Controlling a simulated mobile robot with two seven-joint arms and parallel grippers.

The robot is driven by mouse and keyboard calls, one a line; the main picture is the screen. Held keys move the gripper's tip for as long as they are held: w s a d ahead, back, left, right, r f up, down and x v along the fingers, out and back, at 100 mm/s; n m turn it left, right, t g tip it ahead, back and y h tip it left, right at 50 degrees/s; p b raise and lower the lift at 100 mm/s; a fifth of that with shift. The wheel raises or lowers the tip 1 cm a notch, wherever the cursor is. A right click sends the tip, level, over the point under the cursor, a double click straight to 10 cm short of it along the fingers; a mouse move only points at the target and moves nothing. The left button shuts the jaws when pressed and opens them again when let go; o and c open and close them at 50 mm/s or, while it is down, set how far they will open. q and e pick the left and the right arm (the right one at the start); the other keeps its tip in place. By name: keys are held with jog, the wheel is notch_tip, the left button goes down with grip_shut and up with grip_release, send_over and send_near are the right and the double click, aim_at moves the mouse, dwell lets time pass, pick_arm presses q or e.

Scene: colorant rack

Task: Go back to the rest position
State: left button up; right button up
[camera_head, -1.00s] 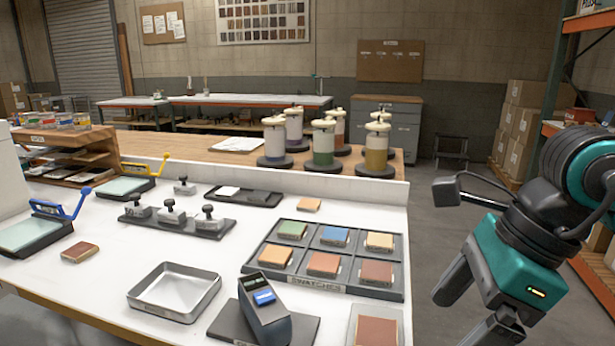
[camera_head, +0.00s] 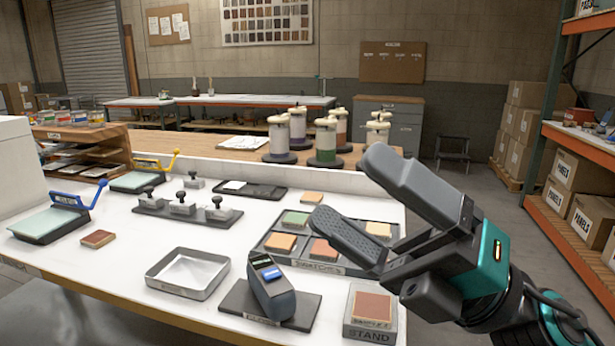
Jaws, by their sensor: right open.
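My right gripper (camera_head: 346,188) reaches in from the right, its two fingers pointing left with an empty gap between them. It is open, in front of the right part of the dark swatch tray (camera_head: 318,266) and hides some of it. Green, orange and tan swatches show in the tray; others are partly or wholly covered. A reddish-brown sample (camera_head: 373,306) lies on the grey stand (camera_head: 368,334) below the gripper, apart from it. My left gripper is not in view.
A handheld reader (camera_head: 270,287) stands on a dark pad beside an empty metal tray (camera_head: 187,272). Stamps with black knobs (camera_head: 183,208) stand further back. Lidded jars (camera_head: 326,142) stand on the wooden counter behind. Floor is open right of the bench; shelving (camera_head: 570,215) stands beyond.

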jog(key=w+d+f+m+t+h, duration=0.35)
jog(key=m+t+h, duration=0.4)
jog(key=m, duration=0.35)
jog(key=w+d+f+m+t+h, duration=0.2)
jog(key=w+d+m+t+h, duration=0.25)
jog(key=m+t+h, duration=0.4)
jog(key=w+d+f+m+g+h, duration=0.1)
jog(key=d+f+m+h, duration=0.2)
jog(key=f+m, duration=0.2)
jog(key=d+f+m+g+h, duration=0.2)
jog(key=f+m+h, duration=0.1)
jog(key=f+m, duration=0.2)
jog(key=s+d+f+m+g+h, duration=0.1)
jog(key=s+d+f+m+g, duration=0.2)
jog(key=f, duration=0.5)
jog(key=s+d+f+m+g+h, duration=0.1)
jog(key=s+f+m+g, duration=0.2)
jog(key=f, duration=0.4)
jog(key=s+a+f+m+g, duration=0.1)
jog(key=s+f+g, duration=0.95)
jog(key=s, duration=0.45)
jog(key=w+a+f+t+y+p, duration=0.1)
jog(key=w+a+f+t+y, duration=0.1)
jog(key=w+f+t, duration=0.6)
jog(key=shift+a, duration=0.45)
jog(key=shift+n, duration=0.25)
